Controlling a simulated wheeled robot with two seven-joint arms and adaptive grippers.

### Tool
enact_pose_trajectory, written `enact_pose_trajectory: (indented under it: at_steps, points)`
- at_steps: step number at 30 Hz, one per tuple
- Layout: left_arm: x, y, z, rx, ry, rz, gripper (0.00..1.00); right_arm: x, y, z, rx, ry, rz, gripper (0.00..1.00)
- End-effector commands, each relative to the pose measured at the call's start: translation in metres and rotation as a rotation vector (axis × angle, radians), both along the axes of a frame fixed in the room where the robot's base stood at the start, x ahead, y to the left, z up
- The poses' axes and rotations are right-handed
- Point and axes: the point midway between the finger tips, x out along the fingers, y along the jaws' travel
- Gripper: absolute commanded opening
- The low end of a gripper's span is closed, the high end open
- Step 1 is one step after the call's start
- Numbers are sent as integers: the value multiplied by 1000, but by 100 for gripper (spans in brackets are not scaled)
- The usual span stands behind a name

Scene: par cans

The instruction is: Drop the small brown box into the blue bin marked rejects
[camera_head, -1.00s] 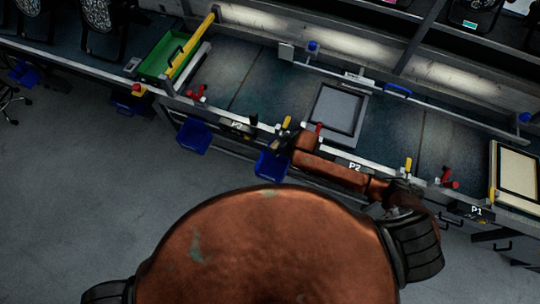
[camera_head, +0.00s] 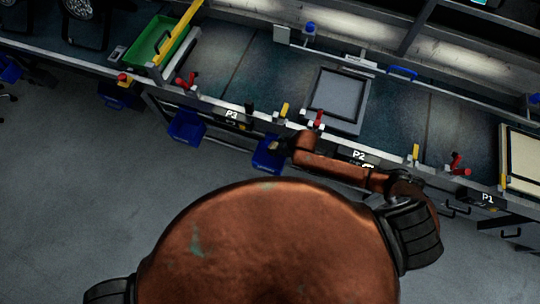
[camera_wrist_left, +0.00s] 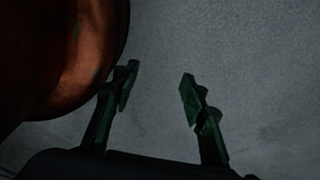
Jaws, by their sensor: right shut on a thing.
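My right gripper (camera_head: 280,146) shows small and dark at the end of my brown arm. It is at the top edge of a blue bin (camera_head: 268,159) that hangs on the bench front between the P3 and P2 labels. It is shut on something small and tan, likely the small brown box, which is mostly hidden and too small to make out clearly. I cannot read a rejects mark on this bin. My left gripper (camera_wrist_left: 158,78) is open and empty in the left wrist view, its two fingers apart over bare grey floor.
Another blue bin (camera_head: 186,126) hangs further left, below the bench edge. Red clamps (camera_head: 185,81) and yellow handles line the front rail. A green tray (camera_head: 155,45) and a grey framed panel (camera_head: 338,98) lie on the bench (camera_head: 215,65). The floor (camera_head: 80,190) at left is clear.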

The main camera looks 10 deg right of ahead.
Motion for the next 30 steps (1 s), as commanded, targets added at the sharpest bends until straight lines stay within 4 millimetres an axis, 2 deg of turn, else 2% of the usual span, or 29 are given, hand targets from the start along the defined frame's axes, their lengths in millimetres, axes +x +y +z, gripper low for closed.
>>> enact_pose_trajectory:
  at_steps: [5, 10, 11, 19, 30]
  points:
    - [4, 0, -6, -1, -5, -1, 40, 1, 0, -4, 0, -2, 0, 8]
    - [-5, 0, -5, 0, 6, 1, 40, 1, 0, -3, 0, -2, 0, 8]
    - [-8, 0, -5, 0, 9, 1, 40, 1, 0, -3, 1, -2, -1, 33]
    - [-16, 1, -5, 1, 20, 3, 40, 1, 0, -3, 0, -1, -1, 52]
    - [-10, 2, -5, 2, 12, 2, 40, -1, -2, 1, 0, -1, -1, 52]
